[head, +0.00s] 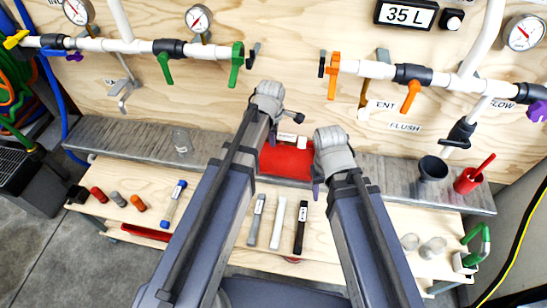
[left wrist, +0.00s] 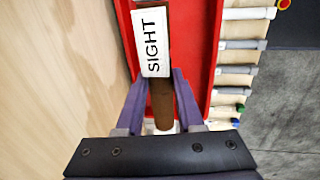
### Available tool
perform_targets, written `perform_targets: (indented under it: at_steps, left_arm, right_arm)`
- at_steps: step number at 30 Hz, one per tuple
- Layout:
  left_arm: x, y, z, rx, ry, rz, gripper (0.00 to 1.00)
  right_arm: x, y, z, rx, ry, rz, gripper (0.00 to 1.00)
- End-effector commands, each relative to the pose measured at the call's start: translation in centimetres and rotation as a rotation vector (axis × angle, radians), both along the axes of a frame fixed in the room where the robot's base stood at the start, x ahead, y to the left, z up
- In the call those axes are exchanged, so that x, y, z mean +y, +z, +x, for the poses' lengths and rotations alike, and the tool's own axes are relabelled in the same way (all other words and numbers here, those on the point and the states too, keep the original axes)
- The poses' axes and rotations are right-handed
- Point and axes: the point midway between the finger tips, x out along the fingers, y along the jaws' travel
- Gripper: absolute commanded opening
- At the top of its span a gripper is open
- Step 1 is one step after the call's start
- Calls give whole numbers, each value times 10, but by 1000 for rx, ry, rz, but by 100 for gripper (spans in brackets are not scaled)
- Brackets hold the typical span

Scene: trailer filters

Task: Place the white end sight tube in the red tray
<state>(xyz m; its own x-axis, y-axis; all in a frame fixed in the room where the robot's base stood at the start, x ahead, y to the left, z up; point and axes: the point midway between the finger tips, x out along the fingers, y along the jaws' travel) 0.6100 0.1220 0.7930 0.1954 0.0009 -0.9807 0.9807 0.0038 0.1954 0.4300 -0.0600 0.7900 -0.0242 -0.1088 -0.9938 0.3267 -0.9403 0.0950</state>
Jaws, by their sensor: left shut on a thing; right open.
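The sight tube (left wrist: 162,105) is brown with a white "SIGHT" label and a white end, which shows between my fingers in the left wrist view. My left gripper (left wrist: 160,95) is shut on it, with purple fingers on both sides. The tube lies over the red tray (left wrist: 198,60), along its left side; I cannot tell whether it touches the floor. In the head view the tube's label (head: 286,137) shows at the back of the red tray (head: 285,162), beside my left gripper (head: 273,136). My right gripper (head: 317,190) is open at the tray's right; its fingers are mostly hidden.
Several filter tubes, including a white one (head: 278,222), lie on the wooden bench in front of the tray. A clear jar (head: 181,141) stands left on the grey shelf. Pipes with valves run above.

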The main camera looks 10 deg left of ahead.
Motion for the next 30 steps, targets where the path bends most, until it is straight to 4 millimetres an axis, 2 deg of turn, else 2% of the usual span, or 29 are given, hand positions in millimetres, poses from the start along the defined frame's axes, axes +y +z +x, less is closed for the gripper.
perform_targets:
  at_steps: [1,9,18,27,30]
  left_arm:
    - [0,-12,0,0,0,0,0]
    - [0,-52,0,0,0,0,0]
    - [0,-57,0,0,0,0,0]
    - [0,-91,0,0,0,0,0]
    - [0,-94,0,0,0,0,0]
  right_arm:
    - [0,-12,0,0,0,0,52]
    - [0,-52,0,0,0,0,52]
    - [0,-57,0,0,0,0,52]
    - [0,-91,0,0,0,0,52]
    - [0,-94,0,0,0,0,52]
